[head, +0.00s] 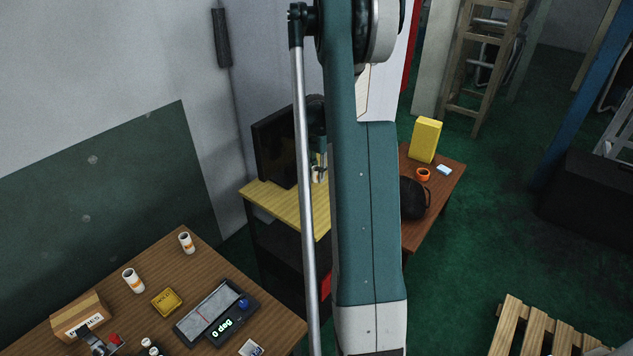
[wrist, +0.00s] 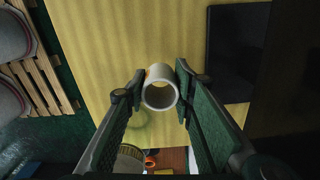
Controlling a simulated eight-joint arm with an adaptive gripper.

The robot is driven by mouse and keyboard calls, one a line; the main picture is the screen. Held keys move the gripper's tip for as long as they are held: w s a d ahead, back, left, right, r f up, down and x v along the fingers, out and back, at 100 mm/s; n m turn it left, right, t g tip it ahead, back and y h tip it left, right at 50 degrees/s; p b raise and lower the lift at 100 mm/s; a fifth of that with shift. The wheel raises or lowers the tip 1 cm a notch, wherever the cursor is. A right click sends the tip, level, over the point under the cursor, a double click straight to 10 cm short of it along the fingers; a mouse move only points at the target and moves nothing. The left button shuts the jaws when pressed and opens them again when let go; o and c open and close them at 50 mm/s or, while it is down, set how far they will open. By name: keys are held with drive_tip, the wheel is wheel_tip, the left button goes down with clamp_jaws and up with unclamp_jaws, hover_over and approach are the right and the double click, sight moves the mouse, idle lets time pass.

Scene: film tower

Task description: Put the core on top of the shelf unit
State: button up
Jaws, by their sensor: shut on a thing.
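The core, a short pale hollow tube (head: 318,160), is at my gripper (head: 319,172) in the head view, small and partly unclear behind my arm. In the wrist view my gripper (wrist: 159,88) is shut on the core (wrist: 160,71), one finger on each side, with its open end facing the camera. The shelf unit has a yellow wooden top (head: 270,202) and dark sides. Its top (wrist: 95,45) fills much of the wrist view, beneath the core. A faint shadow lies on it. I cannot tell whether the core touches the top.
A black screen (head: 272,148) stands at the back of the shelf unit; a dark flat thing (wrist: 235,50) lies right of the core in the wrist view. A brown table (head: 440,195) with a yellow box (head: 425,139) is beyond. A workbench (head: 215,275) is in front.

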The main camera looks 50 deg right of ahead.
sight(317, 187)
drive_tip(key=shift+f, duration=0.2)
drive_tip(key=shift+f, duration=1.75)
drive_tip(key=shift+f, duration=0.1)
drive_tip(key=o, duration=0.8)
drive_tip(key=shift+o, duration=0.2)
wheel_tip(317, 187, up, 12)
idle(0.3)
